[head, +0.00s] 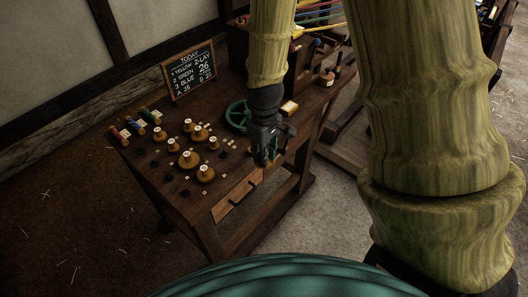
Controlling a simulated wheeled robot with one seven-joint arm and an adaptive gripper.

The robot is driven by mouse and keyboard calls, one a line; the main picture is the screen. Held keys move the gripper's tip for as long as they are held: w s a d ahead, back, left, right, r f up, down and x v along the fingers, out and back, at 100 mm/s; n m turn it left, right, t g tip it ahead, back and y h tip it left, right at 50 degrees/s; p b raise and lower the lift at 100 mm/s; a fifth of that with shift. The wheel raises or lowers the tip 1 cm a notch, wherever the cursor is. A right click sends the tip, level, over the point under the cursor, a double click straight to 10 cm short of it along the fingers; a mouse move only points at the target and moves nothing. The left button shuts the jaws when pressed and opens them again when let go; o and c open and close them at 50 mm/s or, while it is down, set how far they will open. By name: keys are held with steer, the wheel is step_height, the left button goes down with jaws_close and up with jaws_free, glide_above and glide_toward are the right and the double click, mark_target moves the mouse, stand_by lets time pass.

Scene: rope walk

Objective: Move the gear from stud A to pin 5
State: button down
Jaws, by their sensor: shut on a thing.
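My gripper (266,158) points down at the right front edge of the dark wooden bench (232,186). It is shut on a small ochre thing, which I take for the gear; the fingers hide most of it. Several brass-coloured gears stand on the left part of the bench top, among them a large gear (188,159), another gear (200,133) and one near the front (205,173). Small pale labels and dark pegs lie around them. The letters and numbers are too small to read, so I cannot tell which are stud A and pin 5.
A green handwheel (238,115) stands on the bench behind my gripper. A chalkboard (189,71) stands at the back left, with coloured spools (135,125) in front of it. A drawer front (240,194) shows below the bench top. Bare floor lies left of the bench.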

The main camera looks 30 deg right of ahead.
steer(key=shift+r+p, duration=0.9)
steer(key=shift+r, duration=0.15)
steer(key=shift+f, duration=0.1)
stand_by(0.3)
